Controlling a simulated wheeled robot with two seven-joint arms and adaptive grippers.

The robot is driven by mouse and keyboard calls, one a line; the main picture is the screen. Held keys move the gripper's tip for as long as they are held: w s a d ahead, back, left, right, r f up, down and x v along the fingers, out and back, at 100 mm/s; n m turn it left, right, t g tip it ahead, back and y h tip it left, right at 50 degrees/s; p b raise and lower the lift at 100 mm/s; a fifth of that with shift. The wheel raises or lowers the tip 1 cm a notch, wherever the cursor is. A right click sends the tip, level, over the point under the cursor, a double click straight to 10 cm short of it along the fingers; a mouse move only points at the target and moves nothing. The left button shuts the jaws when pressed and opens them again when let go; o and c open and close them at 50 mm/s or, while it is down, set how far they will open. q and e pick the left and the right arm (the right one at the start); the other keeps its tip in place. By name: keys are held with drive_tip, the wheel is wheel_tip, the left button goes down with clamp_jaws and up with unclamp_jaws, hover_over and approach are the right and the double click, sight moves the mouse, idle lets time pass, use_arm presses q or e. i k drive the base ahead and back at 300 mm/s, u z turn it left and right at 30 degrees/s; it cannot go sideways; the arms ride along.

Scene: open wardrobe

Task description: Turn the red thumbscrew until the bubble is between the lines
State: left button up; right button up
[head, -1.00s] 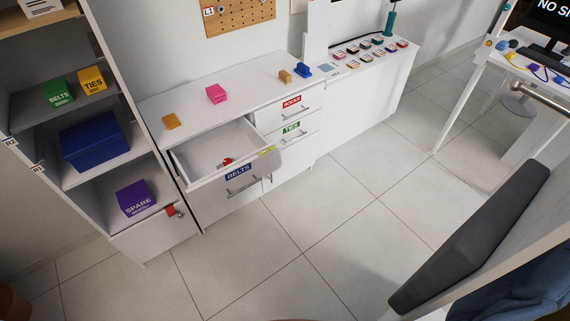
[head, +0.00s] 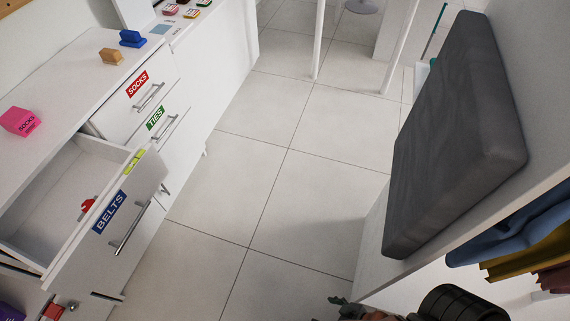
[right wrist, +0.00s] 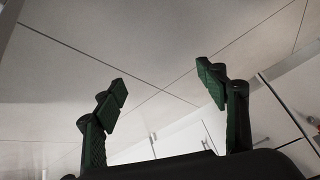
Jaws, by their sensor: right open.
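A small red part (head: 87,207), which looks like the thumbscrew, sits at the front wall of the open BELTS drawer (head: 70,232). A yellow-green strip (head: 134,160), which looks like the level vial, lies on the top edge of the drawer front, farther back. The bubble and lines are too small to make out. My right gripper (right wrist: 162,80) is open and empty in the right wrist view, with floor tiles beyond its fingers, away from the thumbscrew. My left gripper is not in view.
Shut SOCKS (head: 137,84) and TIES (head: 155,118) drawers adjoin the open one. Pink (head: 19,121), tan (head: 110,56) and blue (head: 131,38) items stand on the cabinet top. A grey cushion panel (head: 452,140) and hanging clothes (head: 525,250) are at right. Floor between is clear.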

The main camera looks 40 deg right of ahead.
sight(87, 205)
drive_tip(key=i, duration=0.9)
drive_tip(key=z, duration=0.35)
drive_tip(key=k, duration=0.25)
drive_tip(key=u, duration=0.7)
